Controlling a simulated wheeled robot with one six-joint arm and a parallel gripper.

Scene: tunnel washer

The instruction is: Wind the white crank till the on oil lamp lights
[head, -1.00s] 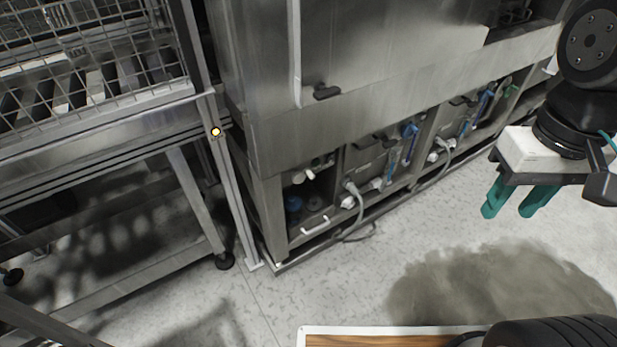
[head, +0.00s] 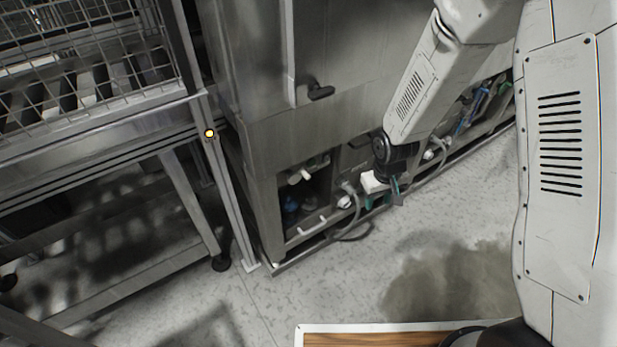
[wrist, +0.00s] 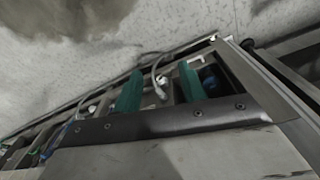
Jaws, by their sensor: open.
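Low on the steel washer, a pale bent handle (head: 306,231) shows at the lower edge of the left open bay. A white knob-like piece (head: 302,176) is higher in that bay. I cannot tell for sure which of these is the crank. A small round lamp (head: 210,133) with a dark rim shows yellow on the steel post at left; I cannot read a label. My gripper (head: 382,196) is in front of the washer's lower bays, right of both white pieces, partly hidden by its own wrist. In the wrist view its teal fingers (wrist: 160,88) are apart, with nothing held.
White plugs and a grey hose (head: 355,203) lie close to my gripper. Blue and green valve handles (head: 475,105) are farther right. A steel table with a wire rack (head: 80,85) stands at left. A wood-topped board (head: 380,338) is at the bottom. The floor between is open.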

